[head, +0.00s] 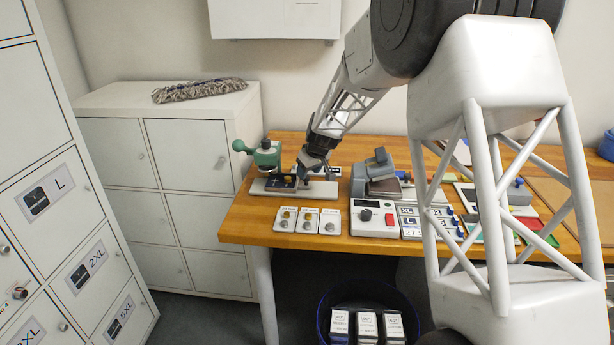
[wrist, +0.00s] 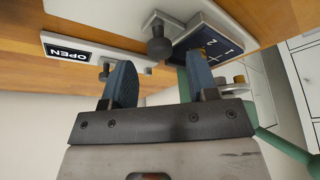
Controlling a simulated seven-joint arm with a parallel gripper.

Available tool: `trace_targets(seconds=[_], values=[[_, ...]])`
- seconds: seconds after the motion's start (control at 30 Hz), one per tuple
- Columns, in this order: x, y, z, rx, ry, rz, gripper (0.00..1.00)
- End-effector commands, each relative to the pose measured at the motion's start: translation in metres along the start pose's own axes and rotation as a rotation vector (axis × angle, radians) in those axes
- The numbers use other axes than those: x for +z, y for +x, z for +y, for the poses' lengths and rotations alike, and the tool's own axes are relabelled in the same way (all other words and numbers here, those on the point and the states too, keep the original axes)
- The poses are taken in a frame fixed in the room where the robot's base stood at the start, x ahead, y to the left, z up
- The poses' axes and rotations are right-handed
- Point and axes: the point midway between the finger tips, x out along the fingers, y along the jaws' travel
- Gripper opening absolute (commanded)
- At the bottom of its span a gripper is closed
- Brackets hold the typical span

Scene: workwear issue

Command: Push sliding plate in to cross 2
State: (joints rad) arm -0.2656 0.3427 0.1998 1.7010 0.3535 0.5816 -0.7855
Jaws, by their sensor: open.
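The sliding plate (wrist: 212,42) is dark blue with a pale cross and the numbers 1 and 2; the wrist view shows it upside down. A black knob (wrist: 158,46) on a pale bracket stands at its edge. In the head view the dark plate (head: 283,182) lies on a pale base (head: 325,190) beside the green press (head: 266,157), partly hidden by my gripper. My gripper (head: 308,180) is low over the base, to the right of the plate. In the wrist view my gripper (wrist: 160,68) is open and empty, its blue fingers spread on either side of the knob's line; contact cannot be told.
A grey device (head: 374,170) and a control box (head: 373,217) stand to the right. Lockers (head: 190,150) are left of the wooden table (head: 239,222).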

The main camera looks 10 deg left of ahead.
Motion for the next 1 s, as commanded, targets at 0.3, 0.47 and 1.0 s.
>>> trace_targets(seconds=[0.3,0.47,1.0], values=[[0.0,0.024,0.0,0.0,0.0,0.0,0.54],[0.0,0.027,0.0,0.0,0.0,0.0,0.54],[0.0,0.027,0.0,0.0,0.0,0.0,0.05]])
